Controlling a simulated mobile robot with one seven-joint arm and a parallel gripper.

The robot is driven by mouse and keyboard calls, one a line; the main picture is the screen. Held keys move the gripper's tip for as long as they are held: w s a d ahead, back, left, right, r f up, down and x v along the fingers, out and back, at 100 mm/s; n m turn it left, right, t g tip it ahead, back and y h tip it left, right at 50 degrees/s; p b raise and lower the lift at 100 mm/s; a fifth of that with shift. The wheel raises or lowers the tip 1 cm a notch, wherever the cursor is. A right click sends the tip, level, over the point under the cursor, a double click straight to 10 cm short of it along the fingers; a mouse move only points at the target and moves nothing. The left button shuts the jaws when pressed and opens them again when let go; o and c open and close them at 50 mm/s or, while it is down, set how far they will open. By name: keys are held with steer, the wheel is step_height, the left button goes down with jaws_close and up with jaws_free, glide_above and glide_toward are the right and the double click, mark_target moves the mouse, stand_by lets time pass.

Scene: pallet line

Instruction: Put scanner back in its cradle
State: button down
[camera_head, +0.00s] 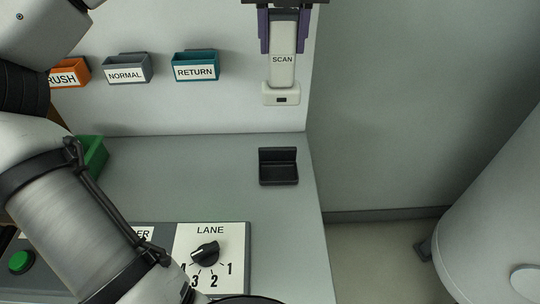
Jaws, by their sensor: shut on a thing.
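The scanner (282,68) is a pale handheld piece marked SCAN, with a wider head at its lower end that has a small dark window. My gripper (283,32) is at the top edge of the view, its purple-sided fingers shut on the scanner's upper part. The scanner hangs upright, head down, in front of the pale wall. A black open holder, which looks like the cradle (278,180), sits on the grey counter below the scanner. The cradle is empty and clear of the scanner.
Wall bins marked RUSH (70,73), NORMAL (127,69) and RETURN (196,66) hang left of the scanner. A panel with a LANE knob (205,253) and a green button (21,262) lies at the front. A green bin (92,157) is partly behind my arm. The counter around the cradle is clear.

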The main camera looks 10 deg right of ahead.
mark_target(282, 90)
step_height(282, 90, down, 20)
steer(key=p, duration=0.3)
steer(key=shift+r, duration=0.1)
steer(key=c, duration=0.9)
jaws_free()
steer(key=r, duration=0.4)
steer(key=s+r+b, duration=0.1)
steer(key=r, duration=0.3)
steer(key=r+b, duration=0.1)
steer(key=r, duration=0.3)
steer(key=shift+s+a, duration=0.15)
steer(key=shift+s, duration=0.1)
